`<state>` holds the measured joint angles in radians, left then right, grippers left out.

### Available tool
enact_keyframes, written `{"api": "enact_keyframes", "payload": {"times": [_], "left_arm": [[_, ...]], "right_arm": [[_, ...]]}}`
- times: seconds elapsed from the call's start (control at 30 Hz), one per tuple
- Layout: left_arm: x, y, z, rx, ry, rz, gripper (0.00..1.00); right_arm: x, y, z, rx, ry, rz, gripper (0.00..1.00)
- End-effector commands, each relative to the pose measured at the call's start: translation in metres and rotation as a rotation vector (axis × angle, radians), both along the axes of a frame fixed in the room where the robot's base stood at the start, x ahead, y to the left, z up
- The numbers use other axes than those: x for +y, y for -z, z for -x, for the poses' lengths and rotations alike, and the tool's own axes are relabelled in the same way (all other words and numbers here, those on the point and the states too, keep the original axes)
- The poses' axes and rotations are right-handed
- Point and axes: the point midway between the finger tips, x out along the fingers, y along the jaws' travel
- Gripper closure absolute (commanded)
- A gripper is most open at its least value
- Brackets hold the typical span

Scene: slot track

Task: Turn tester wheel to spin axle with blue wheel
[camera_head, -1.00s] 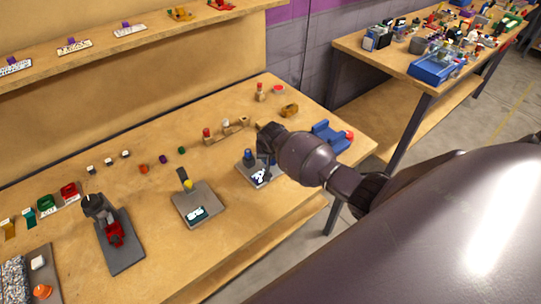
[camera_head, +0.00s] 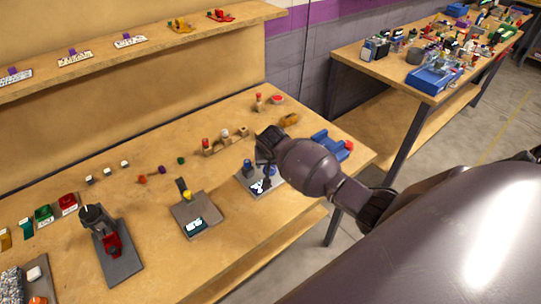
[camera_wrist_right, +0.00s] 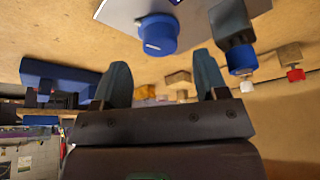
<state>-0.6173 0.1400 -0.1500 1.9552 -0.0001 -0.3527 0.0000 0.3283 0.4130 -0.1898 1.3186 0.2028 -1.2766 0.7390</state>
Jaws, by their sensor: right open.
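The tester is a grey plate (camera_head: 246,187) with a black-and-white label, near the right end of the bench. A blue wheel (camera_head: 247,165) on it shows just left of my right gripper (camera_head: 266,160). In the right wrist view, a blue wheel with a white mark (camera_wrist_right: 157,35) sits on the grey plate (camera_wrist_right: 205,10). A second blue wheel (camera_wrist_right: 241,60) is on a dark block to its right. My right gripper (camera_wrist_right: 161,80) is open and empty. The marked wheel lies ahead of the gap between its fingers, apart from them. My left gripper is not in view.
A plate with a yellow part (camera_head: 189,212) and a plate with a red part (camera_head: 118,262) stand to the left. A wooden block with pegs (camera_head: 222,143) is behind, and a blue device (camera_head: 330,146) is to the right.

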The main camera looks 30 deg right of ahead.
Motion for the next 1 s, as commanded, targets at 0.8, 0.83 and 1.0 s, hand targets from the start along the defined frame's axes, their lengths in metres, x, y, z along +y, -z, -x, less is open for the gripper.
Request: {"api": "enact_keyframes", "payload": {"times": [0.8,0.83,1.0], "left_arm": [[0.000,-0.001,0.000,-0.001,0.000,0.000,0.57],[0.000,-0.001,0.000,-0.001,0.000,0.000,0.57],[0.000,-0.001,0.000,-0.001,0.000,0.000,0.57]], "right_arm": [[0.013,-0.062,0.023,0.002,0.000,0.000,0.33],[0.013,-0.062,0.023,0.002,0.000,0.000,0.33],[0.013,-0.062,0.023,0.001,0.000,0.000,0.33]]}}
